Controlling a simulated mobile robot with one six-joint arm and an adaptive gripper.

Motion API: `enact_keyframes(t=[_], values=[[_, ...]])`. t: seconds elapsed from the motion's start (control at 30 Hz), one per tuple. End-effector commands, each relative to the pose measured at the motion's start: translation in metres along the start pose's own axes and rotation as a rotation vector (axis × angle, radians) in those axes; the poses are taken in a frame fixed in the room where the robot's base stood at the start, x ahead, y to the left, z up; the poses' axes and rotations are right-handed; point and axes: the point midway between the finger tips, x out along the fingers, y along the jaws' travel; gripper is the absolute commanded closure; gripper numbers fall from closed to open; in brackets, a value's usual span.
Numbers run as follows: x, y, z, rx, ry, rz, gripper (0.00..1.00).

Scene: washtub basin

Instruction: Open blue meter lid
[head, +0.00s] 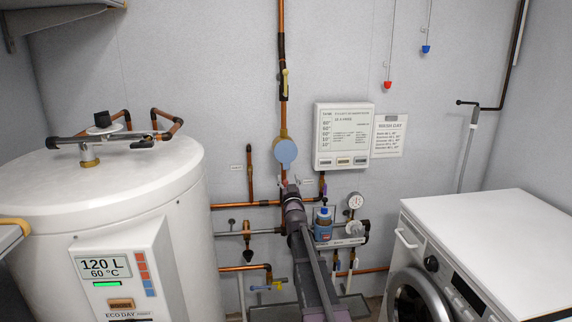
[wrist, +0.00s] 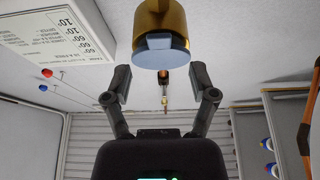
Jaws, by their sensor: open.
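The blue meter lid (head: 287,151) is a round pale-blue disc on a brass meter body (head: 283,133) on the copper riser pipe at the back wall. It looks closed, covering the meter's face. In the wrist view, which is upside down, the blue lid (wrist: 160,58) shows under the brass body (wrist: 161,18), with a small blue tab at its middle. My gripper (head: 291,190) is just below the lid in the head view. In the wrist view my gripper (wrist: 160,84) has its two fingers spread, empty, with the lid beyond the tips and centred between them. No contact shows.
A white water heater (head: 110,190) stands left and a washing machine (head: 490,250) right. A white control box (head: 342,137) hangs right of the meter.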

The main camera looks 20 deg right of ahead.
Motion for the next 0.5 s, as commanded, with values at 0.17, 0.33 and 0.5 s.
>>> enact_keyframes(t=[0.17,0.33,0.5], values=[[0.033,0.000,-0.001,0.000,0.000,0.000,0.26],[0.052,0.000,-0.001,0.000,0.000,0.000,0.26],[0.062,0.000,0.000,0.000,0.000,0.000,0.26]])
